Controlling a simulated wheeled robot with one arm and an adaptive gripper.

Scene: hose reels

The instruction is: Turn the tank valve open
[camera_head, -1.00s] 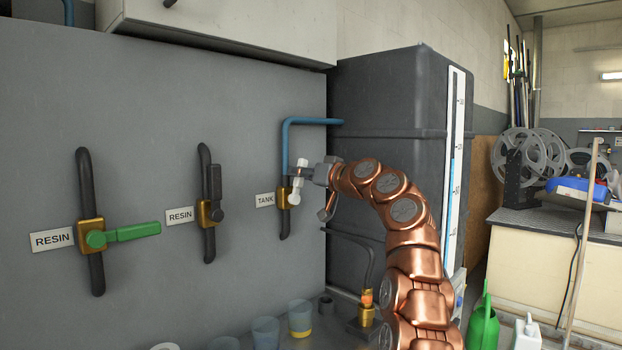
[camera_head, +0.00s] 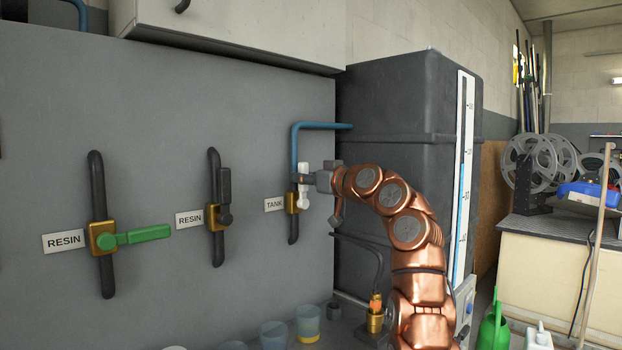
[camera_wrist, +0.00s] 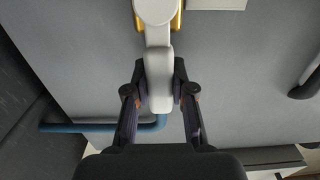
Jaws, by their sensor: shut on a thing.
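The tank valve (camera_head: 291,201) is a brass body on a vertical pipe, beside the TANK label (camera_head: 274,204). Its white handle (camera_head: 303,200) points up, roughly in line with the pipe. My gripper (camera_head: 303,178) is shut on the upper part of this handle. In the wrist view the handle (camera_wrist: 158,70) runs from its round pivot to between the two fingers (camera_wrist: 160,95), one on each side. The fingers partly cover the handle in the head view.
Two RESIN valves are on the panel to the left, one with a green handle (camera_head: 140,235) pointing right, one with a dark handle (camera_head: 224,190) pointing up. A blue pipe (camera_head: 320,126) runs to the dark tank (camera_head: 400,110). Cups (camera_head: 308,322) stand below.

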